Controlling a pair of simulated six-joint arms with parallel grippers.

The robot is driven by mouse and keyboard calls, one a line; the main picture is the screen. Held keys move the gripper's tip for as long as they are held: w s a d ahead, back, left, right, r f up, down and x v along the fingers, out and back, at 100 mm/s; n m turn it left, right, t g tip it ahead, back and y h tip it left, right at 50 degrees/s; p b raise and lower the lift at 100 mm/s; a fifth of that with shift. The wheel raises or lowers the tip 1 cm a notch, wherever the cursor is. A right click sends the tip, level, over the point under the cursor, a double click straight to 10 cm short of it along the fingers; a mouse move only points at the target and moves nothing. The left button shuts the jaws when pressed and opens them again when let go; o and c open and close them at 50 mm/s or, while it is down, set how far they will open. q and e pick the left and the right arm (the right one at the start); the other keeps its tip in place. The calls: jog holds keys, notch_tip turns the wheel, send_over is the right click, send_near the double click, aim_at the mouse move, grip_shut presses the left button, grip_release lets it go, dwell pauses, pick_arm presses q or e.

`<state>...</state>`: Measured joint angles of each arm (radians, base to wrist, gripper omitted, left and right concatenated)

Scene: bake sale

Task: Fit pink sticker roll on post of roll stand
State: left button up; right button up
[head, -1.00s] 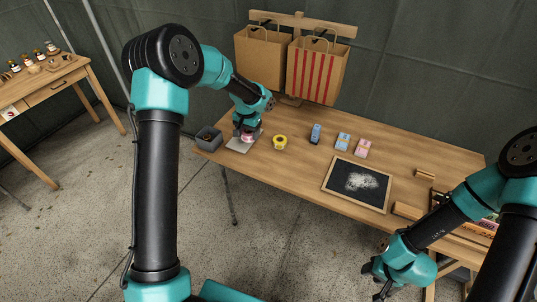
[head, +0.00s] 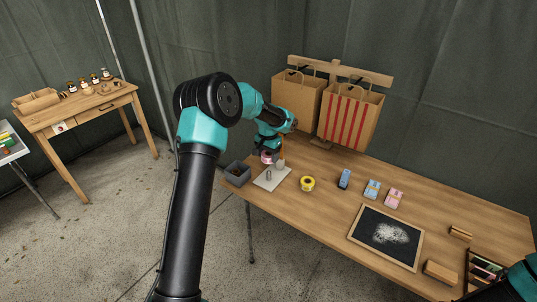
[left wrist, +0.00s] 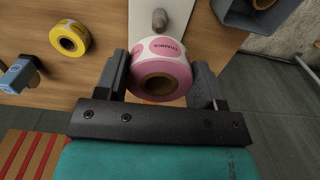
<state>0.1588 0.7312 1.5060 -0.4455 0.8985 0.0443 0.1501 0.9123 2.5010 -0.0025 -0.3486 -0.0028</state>
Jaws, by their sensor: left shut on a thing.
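The pink sticker roll (head: 267,157) is held by my left gripper (head: 271,156), above the table at the back left. In the left wrist view the pink roll (left wrist: 163,66) sits between both fingers, with its brown core toward the camera. The roll stand is a pale square plate (head: 272,182) with a short grey post (head: 268,174). In the left wrist view the rounded post tip (left wrist: 159,18) shows just beyond the roll, bare and apart from it in the picture. Only a bit of my right arm shows at the lower right; its gripper is out of view.
A grey bin (head: 237,173) stands just left of the stand. A yellow roll (head: 307,184) lies to its right. A blue item (head: 344,178), small blue and pink packs and a chalkboard (head: 386,236) are farther right. Paper bags (head: 351,115) hang behind.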

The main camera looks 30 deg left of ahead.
pick_arm(q)
send_over(268, 180)
jog(key=shift+w+a+f, duration=0.1)
jog(key=shift+w+f, duration=0.05)
jog(key=shift+f, duration=1.15)
jog(key=shift+w+a+f, duration=0.1)
jog(key=shift+w+f, duration=0.05)
jog(key=shift+f, duration=1.15)
jog(key=shift+f, duration=3)
jog(key=o, duration=1)
notch_tip(268, 180, up, 17)
jog(key=shift+r, duration=0.2)
dwell(0.4)
